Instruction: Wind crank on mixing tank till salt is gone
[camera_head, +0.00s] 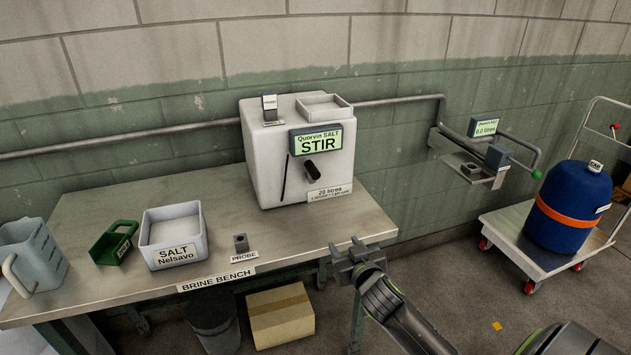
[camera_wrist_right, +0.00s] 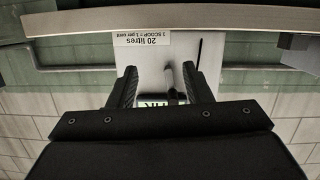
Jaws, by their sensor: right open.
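The white mixing tank (camera_head: 268,165) stands at the back of the bench, and its display (camera_head: 317,143) reads "STIR". A dark crank (camera_head: 320,170) sits on the tank's front face below the display. My right gripper (camera_head: 350,253) is open and empty, at the bench's right front edge, in front of and apart from the tank. In the right wrist view the tank's face (camera_wrist_right: 153,72) appears upside down between the open fingers, with the crank (camera_wrist_right: 174,97) partly visible there. The tank's inside, and any salt in it, cannot be seen. My left gripper is out of view.
The brine bench (camera_head: 110,212) carries a jug (camera_head: 35,258), a green scoop (camera_head: 112,243), a salt tub (camera_head: 175,254) and a small probe stand (camera_head: 241,243). A blue barrel (camera_head: 562,222) stands on a trolley at right. A wall shelf (camera_head: 465,168) juts out right of the tank.

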